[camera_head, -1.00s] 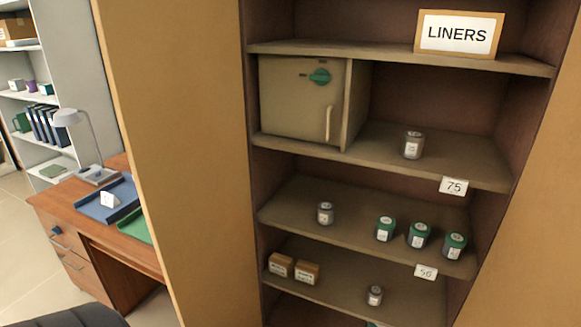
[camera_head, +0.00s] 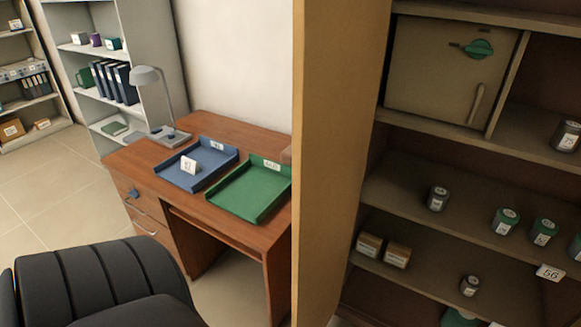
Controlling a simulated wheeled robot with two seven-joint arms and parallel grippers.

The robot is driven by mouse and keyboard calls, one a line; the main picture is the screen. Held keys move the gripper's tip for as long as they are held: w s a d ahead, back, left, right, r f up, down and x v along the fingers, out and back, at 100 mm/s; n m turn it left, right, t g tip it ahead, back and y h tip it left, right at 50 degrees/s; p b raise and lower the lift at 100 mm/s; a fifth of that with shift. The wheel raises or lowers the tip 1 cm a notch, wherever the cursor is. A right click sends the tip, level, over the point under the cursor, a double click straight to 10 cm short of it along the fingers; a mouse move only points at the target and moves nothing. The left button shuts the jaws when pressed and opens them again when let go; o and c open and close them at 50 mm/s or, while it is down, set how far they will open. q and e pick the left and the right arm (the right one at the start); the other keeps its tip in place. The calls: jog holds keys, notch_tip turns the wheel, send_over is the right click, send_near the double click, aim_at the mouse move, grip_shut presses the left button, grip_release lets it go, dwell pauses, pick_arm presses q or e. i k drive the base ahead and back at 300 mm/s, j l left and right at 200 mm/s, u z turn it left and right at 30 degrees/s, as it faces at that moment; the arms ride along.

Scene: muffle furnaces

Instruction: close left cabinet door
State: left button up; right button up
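The left cabinet door (camera_head: 338,150) is a tall tan panel right of the picture's middle. It stands open, swung out from the left side of the cabinet, and I see it at a steep angle. The cabinet's shelves (camera_head: 420,200) show uncovered to the right of it. The right cabinet door is outside the picture. Neither of my grippers is in view.
A wooden desk (camera_head: 245,137) with a blue tray (camera_head: 170,173), a green tray (camera_head: 228,200) and a lamp (camera_head: 147,76) stands left of the door. A black chair (camera_head: 100,285) is at the bottom left. Jars and a small safe-like box (camera_head: 430,75) sit on the shelves.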

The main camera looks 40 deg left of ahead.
aim_at(339, 47)
jog(key=k+j, duration=0.1)
jog(key=j, duration=0.35)
jog(key=k+j, duration=0.1)
jog(key=j, duration=0.3)
jog(key=k+j, duration=0.1)
jog(key=j, duration=0.35)
jog(key=k+j, duration=0.1)
jog(key=j, duration=0.35)
jog(key=k+j, duration=0.1)
jog(key=j, duration=0.3)
